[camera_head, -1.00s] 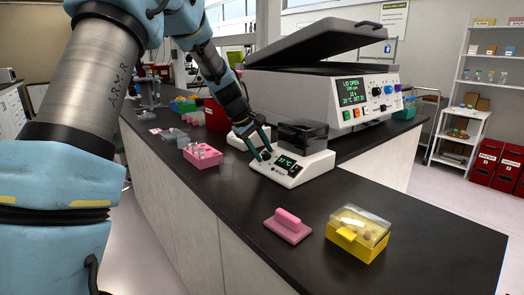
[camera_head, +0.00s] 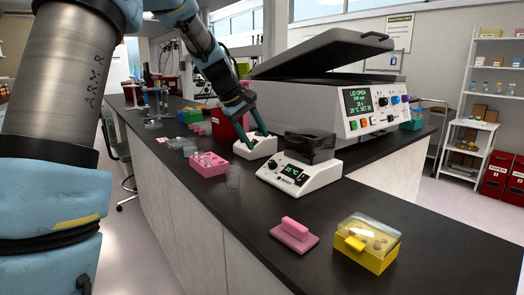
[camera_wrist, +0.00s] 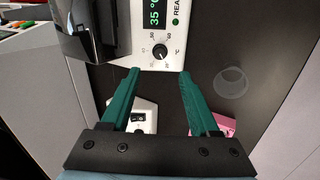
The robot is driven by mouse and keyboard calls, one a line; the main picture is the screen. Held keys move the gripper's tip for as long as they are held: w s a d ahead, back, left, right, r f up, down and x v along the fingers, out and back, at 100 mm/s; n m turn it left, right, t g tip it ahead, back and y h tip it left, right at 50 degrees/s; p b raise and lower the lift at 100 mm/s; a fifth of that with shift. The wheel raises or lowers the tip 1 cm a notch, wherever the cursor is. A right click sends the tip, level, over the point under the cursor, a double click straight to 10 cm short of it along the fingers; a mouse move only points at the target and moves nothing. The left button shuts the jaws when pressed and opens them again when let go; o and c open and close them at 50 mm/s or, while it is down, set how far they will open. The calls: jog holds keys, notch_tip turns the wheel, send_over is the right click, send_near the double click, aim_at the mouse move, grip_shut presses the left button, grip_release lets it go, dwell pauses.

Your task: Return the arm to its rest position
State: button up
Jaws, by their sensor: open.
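My gripper (camera_head: 257,126) is open and empty in the head view, above the counter near the back white device. In the wrist view, its two green fingers (camera_wrist: 159,74) stand apart with nothing between them. My blue and grey arm is stretched out over the black counter (camera_head: 405,210). Past the fingertips in the wrist view is the front white device with a dial and a lit display (camera_wrist: 160,30). That device (camera_head: 300,176), with a dark lid, stands right of and nearer than my gripper in the head view.
A large machine with a raised lid (camera_head: 370,100) stands right of my gripper.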

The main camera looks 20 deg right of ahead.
jog(key=shift+a+r, duration=0.35)
jog(key=shift+r, duration=0.25)
